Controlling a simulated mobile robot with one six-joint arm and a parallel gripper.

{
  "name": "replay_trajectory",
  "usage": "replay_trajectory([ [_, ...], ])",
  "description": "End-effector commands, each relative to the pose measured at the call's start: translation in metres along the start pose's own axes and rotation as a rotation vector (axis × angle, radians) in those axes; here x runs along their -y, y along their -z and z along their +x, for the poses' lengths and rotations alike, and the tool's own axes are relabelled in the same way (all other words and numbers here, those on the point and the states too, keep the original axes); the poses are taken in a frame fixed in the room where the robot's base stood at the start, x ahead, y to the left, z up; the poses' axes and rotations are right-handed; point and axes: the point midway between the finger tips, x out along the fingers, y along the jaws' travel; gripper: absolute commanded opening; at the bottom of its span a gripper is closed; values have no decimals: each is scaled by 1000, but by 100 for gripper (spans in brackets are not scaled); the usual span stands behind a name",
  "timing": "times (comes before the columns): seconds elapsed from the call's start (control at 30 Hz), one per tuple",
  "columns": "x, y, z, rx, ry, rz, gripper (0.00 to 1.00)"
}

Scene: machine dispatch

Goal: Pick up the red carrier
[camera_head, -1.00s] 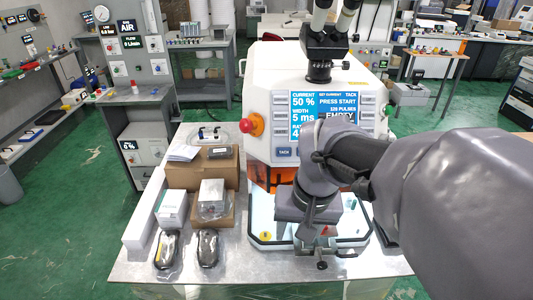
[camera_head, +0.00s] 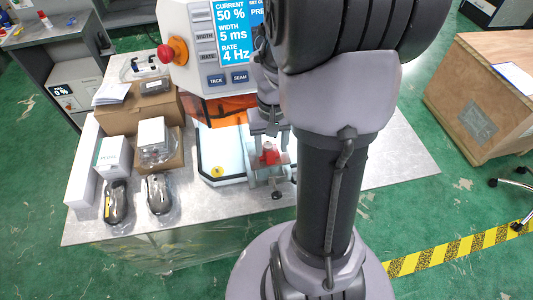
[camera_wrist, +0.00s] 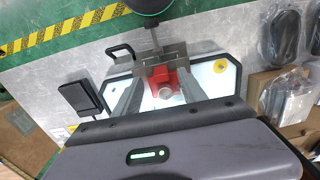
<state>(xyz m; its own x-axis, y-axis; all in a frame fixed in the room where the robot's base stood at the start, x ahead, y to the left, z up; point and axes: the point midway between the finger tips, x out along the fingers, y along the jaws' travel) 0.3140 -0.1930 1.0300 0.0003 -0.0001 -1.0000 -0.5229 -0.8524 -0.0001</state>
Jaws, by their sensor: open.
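The red carrier (camera_head: 268,155) sits on a grey fixture at the front of the machine's white work plate (camera_head: 222,155). In the wrist view the red carrier (camera_wrist: 163,78) lies between my two fingers, with a round pale knob on its near side. My gripper (camera_wrist: 160,85) is open, with one finger on each side of the carrier. I cannot tell whether either finger touches it. In the head view my gripper (camera_head: 270,135) comes down from above at the carrier, and my arm covers the right part of the machine.
The machine with its blue display (camera_head: 233,30) and red knob (camera_head: 172,50) stands behind. Cardboard boxes (camera_head: 118,118) and two bagged dark items (camera_head: 158,194) lie on the left of the table. A black-handled piece (camera_wrist: 120,50) is beside the plate. A wooden crate (camera_head: 485,95) stands right.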

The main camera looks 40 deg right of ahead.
Motion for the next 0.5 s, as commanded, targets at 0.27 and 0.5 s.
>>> replay_trajectory([
  [0.27, 0, -1, 51, 2, 0, -1, 49],
  [0.5, 0, 0, 51, 0, 0, 0, 49],
])
